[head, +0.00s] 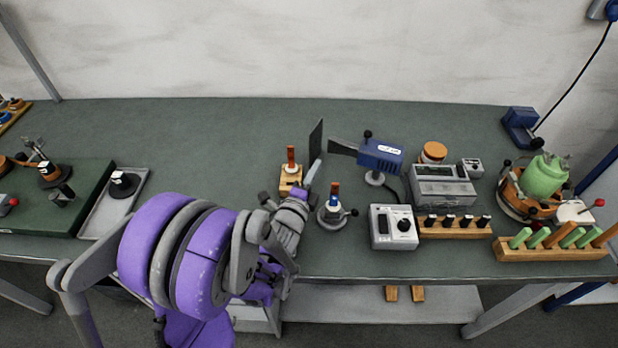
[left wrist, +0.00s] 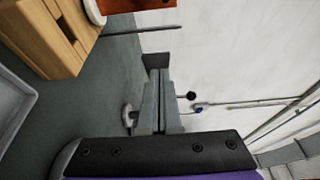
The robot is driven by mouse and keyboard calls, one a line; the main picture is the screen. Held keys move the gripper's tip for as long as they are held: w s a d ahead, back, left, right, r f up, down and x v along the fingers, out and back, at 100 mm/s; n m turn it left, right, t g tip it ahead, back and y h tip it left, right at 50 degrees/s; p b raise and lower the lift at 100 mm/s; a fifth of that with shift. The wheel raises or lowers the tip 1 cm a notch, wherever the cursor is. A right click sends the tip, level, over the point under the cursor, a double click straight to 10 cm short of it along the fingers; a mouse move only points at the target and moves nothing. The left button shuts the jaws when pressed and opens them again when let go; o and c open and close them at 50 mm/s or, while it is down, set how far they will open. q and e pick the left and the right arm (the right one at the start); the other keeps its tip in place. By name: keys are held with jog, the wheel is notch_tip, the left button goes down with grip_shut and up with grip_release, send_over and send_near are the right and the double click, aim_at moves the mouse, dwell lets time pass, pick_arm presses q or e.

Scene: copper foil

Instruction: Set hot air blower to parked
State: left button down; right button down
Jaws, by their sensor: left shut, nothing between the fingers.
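The hot air blower (head: 380,155) appears to be the blue-bodied tool with a white label, a black knob on top and a flared grey nozzle pointing left. It stands on a small round base behind the grey control box (head: 388,228), with a dark cable at its right. My left gripper (head: 316,162) is shut and empty, left of the nozzle and apart from the blue body. Its closed fingers also show in the left wrist view (left wrist: 158,74), with a dark flat plate (left wrist: 155,62) at their tips; I cannot tell whether they touch. My right gripper is out of view.
A wooden block with an orange-brown post (head: 291,158) stands close left of my fingers. A small round stand (head: 332,214) is just right of my wrist. Instruments and wooden racks crowd the right; the bench's back left is clear.

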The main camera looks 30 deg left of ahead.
pick_arm(q)
jog(key=p+x, duration=0.1)
jog(key=x, duration=0.6)
jog(key=shift+w, duration=0.1)
jog(key=shift+w+a+r, duration=0.1)
jog(key=shift+w+a, duration=0.1)
jog(key=shift+w, duration=0.2)
jog(key=shift+w+a+r, duration=0.15)
jog(key=shift+w, duration=0.3)
jog(key=shift+s, duration=0.1)
